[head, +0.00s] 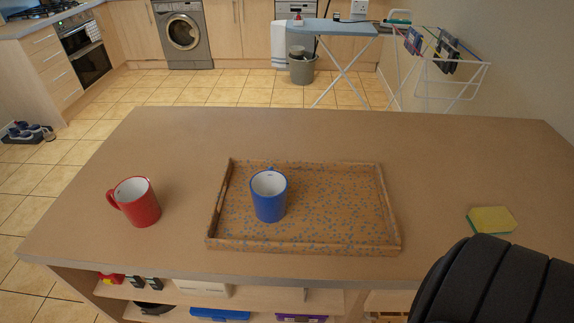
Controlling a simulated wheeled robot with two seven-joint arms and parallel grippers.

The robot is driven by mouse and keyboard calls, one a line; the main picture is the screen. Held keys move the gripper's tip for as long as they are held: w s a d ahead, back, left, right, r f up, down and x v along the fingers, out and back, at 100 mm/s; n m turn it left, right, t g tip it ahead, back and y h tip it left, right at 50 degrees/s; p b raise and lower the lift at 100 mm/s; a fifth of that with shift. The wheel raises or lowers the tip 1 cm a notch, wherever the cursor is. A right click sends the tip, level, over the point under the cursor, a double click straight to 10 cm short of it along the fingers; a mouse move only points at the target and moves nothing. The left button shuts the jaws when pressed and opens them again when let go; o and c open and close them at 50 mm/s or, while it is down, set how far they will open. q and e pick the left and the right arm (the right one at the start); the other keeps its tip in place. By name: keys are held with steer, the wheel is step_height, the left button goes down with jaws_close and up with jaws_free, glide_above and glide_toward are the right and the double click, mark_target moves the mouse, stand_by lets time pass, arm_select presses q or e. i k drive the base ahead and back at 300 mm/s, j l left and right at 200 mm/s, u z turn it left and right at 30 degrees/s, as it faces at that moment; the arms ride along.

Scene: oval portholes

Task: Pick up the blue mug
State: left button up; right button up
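The blue mug (269,200) stands upright in the left part of a shallow speckled brown tray (392,235) on the counter. Its inside is white, and its handle is mostly hidden behind it, with a bit showing at the far rim. Neither of my grippers shows in the head view. A dark, ribbed part, which seems to be mine, fills the lower right corner, apart from the mug.
A red mug (138,202) stands on the counter left of the tray, its handle to the left. A yellow and green sponge (491,220) lies at the right, near the dark part. The counter (450,150) is clear behind the tray. Shelves with items show below its front edge.

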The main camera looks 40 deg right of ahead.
mark_target(268, 188)
steer(key=i+z, duration=0.15)
steer(key=z, duration=0.3)
steer(key=i+z, duration=0.1)
steer(key=z, duration=0.35)
steer(key=i+j+z, duration=0.1)
steer(key=z, duration=0.35)
